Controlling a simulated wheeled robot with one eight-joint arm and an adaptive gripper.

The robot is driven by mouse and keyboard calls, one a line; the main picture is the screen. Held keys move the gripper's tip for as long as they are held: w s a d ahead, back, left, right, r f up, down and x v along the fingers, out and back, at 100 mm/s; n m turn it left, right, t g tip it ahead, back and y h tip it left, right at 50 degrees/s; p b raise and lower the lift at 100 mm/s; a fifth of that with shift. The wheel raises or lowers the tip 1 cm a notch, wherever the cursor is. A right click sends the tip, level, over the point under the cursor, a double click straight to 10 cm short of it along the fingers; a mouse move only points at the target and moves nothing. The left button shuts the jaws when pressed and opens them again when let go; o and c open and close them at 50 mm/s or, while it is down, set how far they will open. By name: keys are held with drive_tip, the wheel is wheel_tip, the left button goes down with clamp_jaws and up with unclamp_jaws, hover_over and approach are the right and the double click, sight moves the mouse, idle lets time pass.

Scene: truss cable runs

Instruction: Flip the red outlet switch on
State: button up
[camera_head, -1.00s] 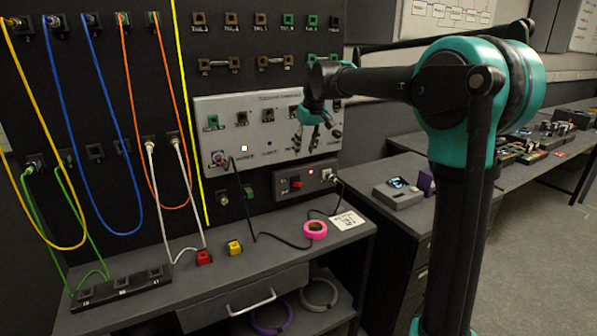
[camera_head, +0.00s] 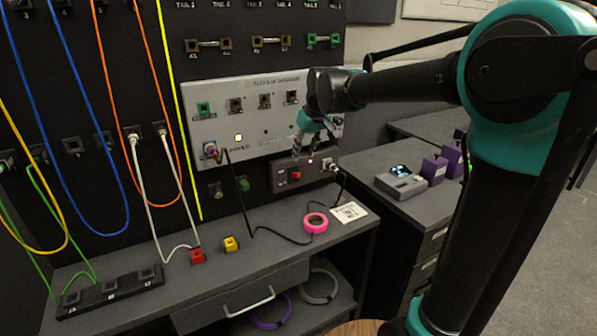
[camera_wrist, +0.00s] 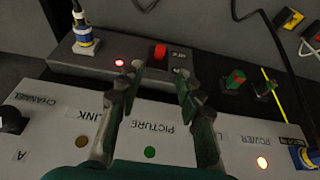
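The red outlet switch (camera_head: 294,174) sits on the front of a grey outlet box (camera_head: 279,186) low on the black panel. In the wrist view the red switch (camera_wrist: 160,51) shows just beyond and between the fingertips, on the dark face of the box (camera_wrist: 85,66). A small red light (camera_wrist: 120,62) glows beside it. My gripper (camera_head: 308,152) hangs in front of the box's upper edge. In the wrist view my gripper (camera_wrist: 160,70) has its two fingers apart with nothing between them. I cannot tell whether a fingertip touches the box.
The grey picture panel (camera_head: 262,143) with knobs and lit buttons is just above the box. A plug (camera_head: 329,165) with a black cable is at the box's right end. Pink tape (camera_head: 315,223) and a white card (camera_head: 349,212) lie on the bench below.

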sight(298, 173)
drive_tip(key=x, duration=1)
clamp_jaws()
